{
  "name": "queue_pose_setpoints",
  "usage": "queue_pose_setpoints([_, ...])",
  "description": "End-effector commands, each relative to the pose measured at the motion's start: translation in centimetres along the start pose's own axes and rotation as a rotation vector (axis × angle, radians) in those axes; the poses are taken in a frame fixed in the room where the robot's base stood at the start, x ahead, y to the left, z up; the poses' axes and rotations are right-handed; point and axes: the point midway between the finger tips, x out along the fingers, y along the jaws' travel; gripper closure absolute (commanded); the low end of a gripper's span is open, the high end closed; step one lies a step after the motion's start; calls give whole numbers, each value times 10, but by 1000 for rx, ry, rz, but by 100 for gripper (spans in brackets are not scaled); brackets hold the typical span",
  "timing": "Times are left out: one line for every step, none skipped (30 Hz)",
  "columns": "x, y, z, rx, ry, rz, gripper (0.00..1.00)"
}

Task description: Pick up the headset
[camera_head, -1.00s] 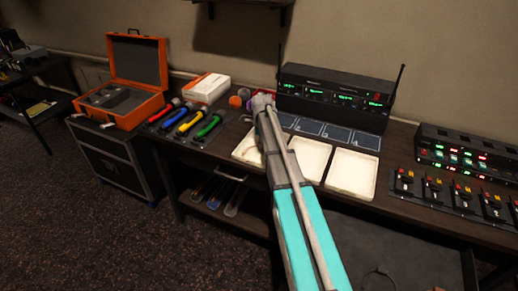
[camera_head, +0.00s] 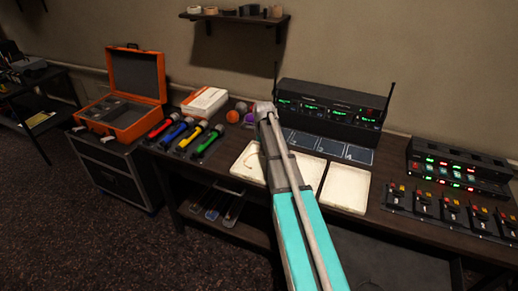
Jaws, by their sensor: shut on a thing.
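My gripper (camera_head: 264,108) is at the far end of my grey and turquoise arm, above the back of the desk, in front of the left end of the black receiver rack. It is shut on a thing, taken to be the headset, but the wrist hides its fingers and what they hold. A thin curved line shows over the left white tray (camera_head: 238,171); I cannot tell whether it is part of the headset or lies in the tray.
The receiver rack (camera_head: 333,108) with antennas stands at the back. Another white tray (camera_head: 346,187) lies right of my arm.

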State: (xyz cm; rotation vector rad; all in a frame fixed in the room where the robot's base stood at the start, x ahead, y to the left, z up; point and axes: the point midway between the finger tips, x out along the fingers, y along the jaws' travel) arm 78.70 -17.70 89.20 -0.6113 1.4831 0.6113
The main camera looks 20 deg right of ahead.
Motion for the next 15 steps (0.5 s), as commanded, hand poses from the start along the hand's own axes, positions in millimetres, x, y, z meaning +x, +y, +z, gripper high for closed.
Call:
queue_pose_setpoints([-13,4,-6,1,0,0,100])
queue_pose_setpoints([-16,5,-9,1,0,0,100])
queue_pose_setpoints([-21,7,-12,1,0,0,100])
queue_pose_setpoints([-24,8,-15,2,0,0,100])
queue_pose_setpoints([-28,9,-18,2,0,0,100])
queue_pose_setpoints([-32,11,-21,2,0,0,100])
queue_pose_setpoints([-35,13,-26,3,0,0,100])
queue_pose_setpoints([-38,18,-34,3,0,0,100])
queue_pose_setpoints([-41,22,-42,2,0,0,100])
queue_pose_setpoints([-44,25,-47,2,0,0,100])
queue_pose_setpoints([-46,27,-52,2,0,0,100])
queue_pose_setpoints([-49,30,-59,3,0,0,100])
queue_pose_setpoints([-51,32,-64,3,0,0,100])
queue_pose_setpoints([-53,34,-68,2,0,0,100])
queue_pose_setpoints([-55,36,-74,2,0,0,100])
